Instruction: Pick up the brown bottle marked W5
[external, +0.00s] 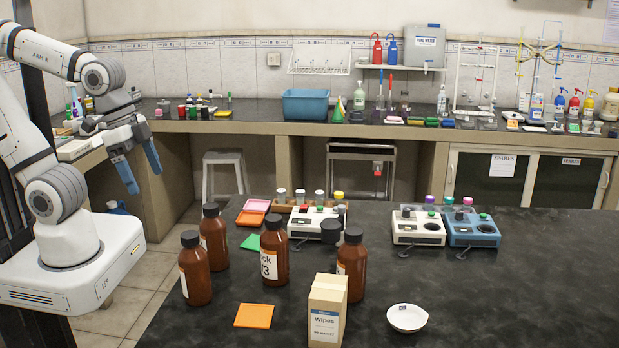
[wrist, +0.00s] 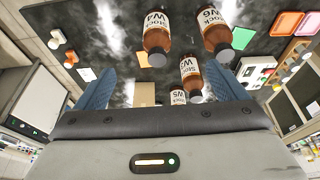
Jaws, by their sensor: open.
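The brown bottle marked W5 (wrist: 178,97) shows small in the wrist view, farthest of the bottles, partly cut off by my gripper's body. In the external view it appears to be the rightmost brown bottle (external: 353,258), upright behind the wipes box, its label mostly turned away. My gripper (external: 145,181) is open and empty, in the air left of the dark bench, well away from W5. Its blue fingers frame the wrist view from both sides.
Similar bottles W4 (wrist: 157,22), W6 (wrist: 208,16) and W3 (external: 273,255) stand between my gripper and W5. A wipes box (external: 326,312) stands close in front of W5. A white dish (external: 407,318) lies right. Stirrer units (external: 418,228) stand behind. The bench's right front is clear.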

